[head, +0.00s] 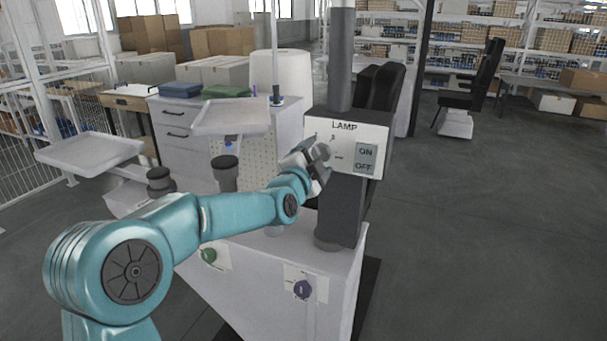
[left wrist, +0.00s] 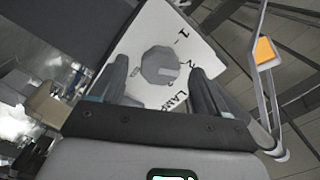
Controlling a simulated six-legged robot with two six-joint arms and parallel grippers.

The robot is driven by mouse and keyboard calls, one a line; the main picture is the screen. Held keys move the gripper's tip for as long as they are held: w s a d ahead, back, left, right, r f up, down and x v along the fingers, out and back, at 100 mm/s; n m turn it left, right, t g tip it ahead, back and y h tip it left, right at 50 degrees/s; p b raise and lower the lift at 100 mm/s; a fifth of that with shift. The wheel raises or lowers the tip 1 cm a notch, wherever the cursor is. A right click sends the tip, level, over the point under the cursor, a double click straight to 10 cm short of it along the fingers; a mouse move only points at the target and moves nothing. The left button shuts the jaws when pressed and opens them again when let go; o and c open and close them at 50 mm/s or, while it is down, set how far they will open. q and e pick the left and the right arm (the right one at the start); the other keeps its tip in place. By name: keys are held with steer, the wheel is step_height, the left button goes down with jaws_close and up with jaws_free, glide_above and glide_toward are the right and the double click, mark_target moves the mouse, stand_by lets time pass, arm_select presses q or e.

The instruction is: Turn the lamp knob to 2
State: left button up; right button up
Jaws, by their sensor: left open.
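The lamp knob (left wrist: 157,60) is a grey round dial on a white panel (left wrist: 190,50) in the left wrist view. The marks 1 and 2 and the word LAMP are printed around it. A pale mark shows on the knob's right half; its exact setting is hard to tell. My left gripper (left wrist: 159,68) is open, with one finger on each side of the knob and visible gaps between. In the head view my left gripper (head: 318,160) is at the left part of the LAMP panel (head: 371,133) and largely covers the knob. My right gripper is not seen.
An ON/OFF switch (head: 366,158) sits on the panel's right side. The panel's box is on a dark column above a white cabinet, which carries a green knob (head: 209,255) and a purple knob (head: 302,289). A white tray (head: 232,118) stands behind my left arm. Open floor lies right.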

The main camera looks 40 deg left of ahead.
arm_select(q)
steer(key=b+v, duration=0.2)
steer(key=v, duration=1.3)
steer(key=shift+b, duration=0.3)
steer(key=shift+s, duration=0.15)
steer(key=w+d+f+m+g+h, duration=0.1)
steer(key=w+d+f+g+h, duration=0.25)
steer(key=f, duration=1.25)
steer(key=d+f+m+g+h, duration=0.15)
steer(key=d+f+g, duration=0.4)
steer(key=f, duration=1.05)
steer(key=s+d+f+n+g+h, duration=0.1)
steer(key=s+d+f+n+g, duration=0.1)
steer(key=s+d+f, duration=0.45)
steer(key=s+d+f+n+g+h, duration=0.1)
steer(key=s+d+f+n, duration=0.2)
steer(key=f, duration=0.6)
steer(key=s+d+f+n+g, duration=0.2)
steer(key=s+n, duration=0.2)
steer(key=s, duration=0.3)
steer(key=s+d+f+n+g+h, duration=0.1)
steer(key=s+d+f+n+g, duration=0.2)
steer(key=s, duration=0.4)
steer(key=shift+s+d+f+n, duration=0.25)
steer(key=shift+s+f+n, duration=0.15)
steer(key=shift+n, duration=0.45)
